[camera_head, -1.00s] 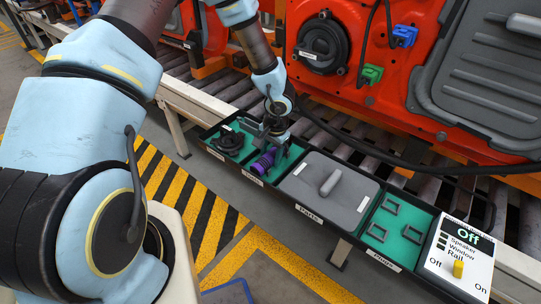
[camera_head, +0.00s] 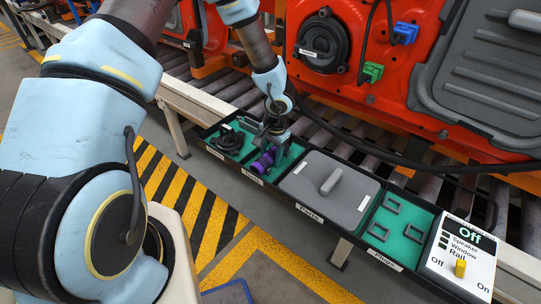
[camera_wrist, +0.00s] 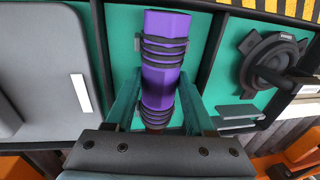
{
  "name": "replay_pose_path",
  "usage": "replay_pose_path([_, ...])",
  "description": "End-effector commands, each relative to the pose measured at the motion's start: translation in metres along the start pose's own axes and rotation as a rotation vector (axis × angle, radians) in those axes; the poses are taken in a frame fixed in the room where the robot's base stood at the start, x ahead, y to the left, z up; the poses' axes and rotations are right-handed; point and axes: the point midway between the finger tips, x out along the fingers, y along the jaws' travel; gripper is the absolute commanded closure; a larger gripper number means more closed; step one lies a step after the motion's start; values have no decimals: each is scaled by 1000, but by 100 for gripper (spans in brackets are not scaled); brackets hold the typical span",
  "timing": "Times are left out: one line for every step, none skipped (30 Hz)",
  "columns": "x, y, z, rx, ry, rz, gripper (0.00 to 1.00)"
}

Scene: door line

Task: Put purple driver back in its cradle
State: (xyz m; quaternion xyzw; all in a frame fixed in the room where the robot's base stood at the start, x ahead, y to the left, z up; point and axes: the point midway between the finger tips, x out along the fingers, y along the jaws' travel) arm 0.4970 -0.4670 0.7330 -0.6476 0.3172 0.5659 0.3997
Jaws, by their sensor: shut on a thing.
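The purple driver (camera_head: 264,160) is in the green-floored tools compartment, the second from the left in the head view. In the wrist view, the driver (camera_wrist: 161,91) runs up the picture, with dark ribbed bands around it. My gripper (camera_head: 270,152) is over the compartment, reaching down to the driver. In the wrist view, my gripper (camera_wrist: 160,82) has one finger on each side of the purple body and is shut on it.
A compartment with a black round speaker (camera_head: 229,140) adjoins on the left. A grey lid with a handle (camera_head: 314,188) covers the parts compartment on the right. Beyond are a compartment with grey frames (camera_head: 378,232) and a switch panel (camera_head: 456,259). A black cable (camera_head: 385,157) hangs behind.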

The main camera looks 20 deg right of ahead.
Motion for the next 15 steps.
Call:
replay_pose_path([4, 1, 1, 0, -1, 2, 100])
replay_pose_path([4, 1, 1, -1, -1, 2, 100])
replay_pose_path([4, 1, 1, -1, -2, 3, 100])
replay_pose_path([5, 1, 1, -1, -2, 3, 100])
replay_pose_path([5, 1, 1, -1, -2, 3, 100])
replay_pose_path([5, 1, 1, -1, -2, 3, 100])
replay_pose_path([5, 1, 1, -1, -3, 3, 100])
replay_pose_path([5, 2, 2, -1, -3, 3, 100])
replay_pose_path([5, 2, 2, -1, -3, 4, 100])
replay_pose_path([5, 2, 2, -1, -3, 4, 100])
replay_pose_path([5, 2, 2, -1, -4, 4, 100])
replay_pose_path([5, 2, 2, -1, -4, 4, 100])
replay_pose_path([6, 2, 2, -1, -4, 4, 100])
replay_pose_path([6, 2, 2, -1, -5, 4, 45])
replay_pose_path([6, 2, 3, -1, -5, 4, 40])
